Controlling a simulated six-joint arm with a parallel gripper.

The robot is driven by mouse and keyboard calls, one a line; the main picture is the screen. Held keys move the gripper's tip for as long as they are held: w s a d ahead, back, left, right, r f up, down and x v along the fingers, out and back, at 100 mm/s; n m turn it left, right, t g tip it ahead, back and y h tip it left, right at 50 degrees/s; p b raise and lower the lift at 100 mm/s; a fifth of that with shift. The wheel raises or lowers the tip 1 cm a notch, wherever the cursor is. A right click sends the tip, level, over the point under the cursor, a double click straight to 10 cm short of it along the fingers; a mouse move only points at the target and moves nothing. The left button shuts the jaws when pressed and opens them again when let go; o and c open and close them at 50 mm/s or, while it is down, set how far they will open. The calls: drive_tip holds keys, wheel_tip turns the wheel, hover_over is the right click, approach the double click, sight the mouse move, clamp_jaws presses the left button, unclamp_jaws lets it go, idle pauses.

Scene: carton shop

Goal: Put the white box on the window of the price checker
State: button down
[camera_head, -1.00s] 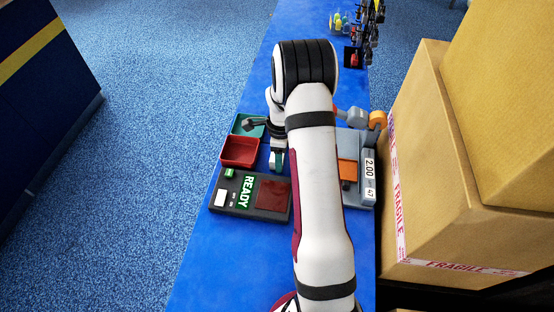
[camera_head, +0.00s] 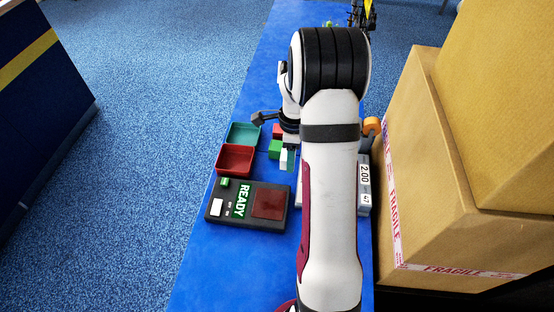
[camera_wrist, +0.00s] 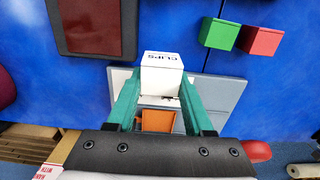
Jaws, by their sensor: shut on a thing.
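The white box (camera_wrist: 162,72), labelled CLIPS, is between the green fingers of my gripper (camera_wrist: 157,92) in the wrist view, and the gripper is shut on it. In the head view a small part of white and green shows left of my arm, and my arm hides most of the grip. The price checker (camera_head: 226,206) is a dark panel reading READY, nearer to the camera than the gripper. Its dark red window (camera_head: 269,205) is bare. The window also shows at the upper left of the wrist view (camera_wrist: 96,25), apart from the box.
A green block (camera_wrist: 219,33) and a red block (camera_wrist: 262,42) stand close by. Red (camera_head: 236,159) and teal (camera_head: 244,134) trays lie left. Large cartons (camera_head: 440,190) border the right.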

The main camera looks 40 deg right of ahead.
drive_tip(key=s+d+r, duration=0.3)
drive_tip(key=s+r, duration=0.1)
drive_tip(key=s, duration=0.2)
drive_tip(key=s+a+r, duration=0.4)
drive_tip(key=s+a, duration=0.1)
drive_tip(key=s, duration=0.3)
hover_over(273, 204)
wheel_tip(273, 204, down, 7)
drive_tip(key=shift+s+d+f, duration=0.1)
drive_tip(key=shift+s, duration=0.05)
drive_tip(key=shift+w+f, duration=0.2)
drive_tip(key=shift+f, duration=1.95)
drive_tip(key=shift+f, duration=0.1)
drive_tip(key=shift+c, duration=1.4)
unclamp_jaws()
